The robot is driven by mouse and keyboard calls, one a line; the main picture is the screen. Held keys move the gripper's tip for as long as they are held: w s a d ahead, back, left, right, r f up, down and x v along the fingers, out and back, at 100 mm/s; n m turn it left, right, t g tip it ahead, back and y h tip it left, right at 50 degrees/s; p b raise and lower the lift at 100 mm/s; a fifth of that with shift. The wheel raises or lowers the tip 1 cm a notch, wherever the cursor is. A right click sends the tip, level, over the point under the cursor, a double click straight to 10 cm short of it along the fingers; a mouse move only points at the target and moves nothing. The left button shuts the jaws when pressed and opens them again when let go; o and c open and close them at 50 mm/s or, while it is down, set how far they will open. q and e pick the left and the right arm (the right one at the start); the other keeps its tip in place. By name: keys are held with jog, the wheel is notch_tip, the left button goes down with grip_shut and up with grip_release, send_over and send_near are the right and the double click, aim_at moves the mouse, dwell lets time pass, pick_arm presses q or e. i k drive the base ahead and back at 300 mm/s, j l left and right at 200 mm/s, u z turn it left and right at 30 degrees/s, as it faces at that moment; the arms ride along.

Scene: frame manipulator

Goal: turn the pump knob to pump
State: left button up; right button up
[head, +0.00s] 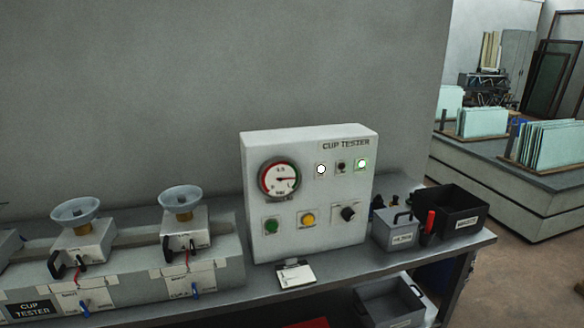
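The white control box (317,237) marked CUP TESTER stands on the bench in the head view. A black knob (348,213) sits at the lower right of its front; it looks like the pump knob, but its labels are too small to read, so I cannot tell its setting. A green button (271,226) and a yellow button (308,219) are left of the knob. Neither gripper is in view.
Cup fixtures (183,201) stand on the bench left of the box. A small white pad (296,275) lies before the box.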

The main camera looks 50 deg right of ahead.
aim_at(348, 214)
jog(key=z, duration=1.7)
